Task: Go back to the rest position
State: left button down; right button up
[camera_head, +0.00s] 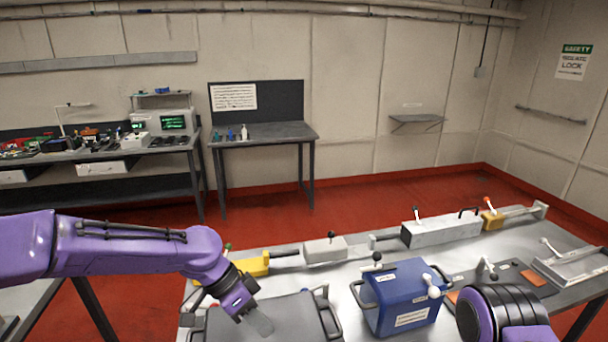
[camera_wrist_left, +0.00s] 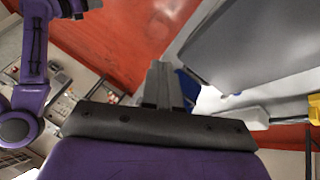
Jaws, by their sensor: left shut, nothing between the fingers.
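My left arm is purple and comes in from the left in the head view. My left gripper (camera_head: 258,322) is shut and empty, above the near left part of the metal table, by a grey flat-topped case (camera_head: 290,318) with dark handles. In the left wrist view the gripper's fingers (camera_wrist_left: 162,85) are together with nothing between them. My right arm shows only as a purple and black part at the lower right of the head view; its gripper is out of view.
A blue box (camera_head: 405,290) with a dark handle stands on the table right of the grey case. A yellow block (camera_head: 252,266), a light grey block (camera_head: 324,248) and a long grey box (camera_head: 440,232) line the back. A workbench (camera_head: 100,153) stands far left; red floor lies between.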

pick_arm(q)
jog(key=s+a+f+n+t+y+b, duration=0.1)
jog(key=s+a+f+n+b, duration=0.2)
jog(key=f, duration=0.8)
jog(key=s+a+f+n+t+y+b, duration=0.15)
jog(key=s+f+n, duration=0.35)
jog(key=f, duration=0.6)
jog(key=s+a+f+n+y+b, duration=0.15)
jog(key=s+f+n+b, duration=0.25)
jog(key=f, duration=0.7)
jog(key=s+a+f+n+t+y+b, duration=0.1)
jog(key=s+a+f+n+y+b, duration=0.1)
jog(key=s+a, duration=0.5)
jog(key=s+a+f+n+t+y+b, duration=0.1)
jog(key=s+a+f+n+y+b, duration=0.1)
jog(key=s+a+f+n+y, duration=0.2)
jog(key=s+a+f, duration=0.2)
jog(key=s+a, duration=0.2)
jog(key=shift+a+f+b, duration=0.15)
jog(key=shift+b, duration=0.25)
pick_arm(e)
notch_tip(320, 180, down, 13)
jog(key=shift+s, duration=0.2)
pick_arm(q)
jog(key=shift+s, duration=0.15)
pick_arm(e)
jog(key=shift+f, duration=0.1)
